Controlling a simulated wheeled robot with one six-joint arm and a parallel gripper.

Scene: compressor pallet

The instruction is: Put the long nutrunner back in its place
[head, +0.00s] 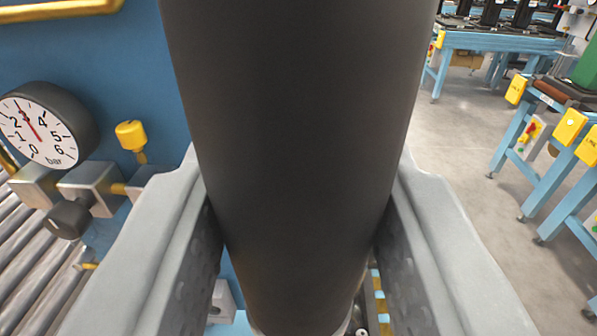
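A thick dark grey cylinder, which looks like the body of the long nutrunner (300,140), fills the middle of the head view from the top edge to near the bottom. My gripper (302,230) has one grey finger on each side of it, and both pads press against its sides. The gripper is shut on it. The cylinder's top end is out of the frame, and its lower end is cut off at the bottom edge. The nutrunner's place cannot be made out in this view.
A pressure gauge (38,125) with a valve and a yellow cap (131,135) sits at the left before a blue panel (110,60). Metal rollers (35,250) lie below it. Blue workbenches (500,41) stand at the right, with open grey floor (460,140) between.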

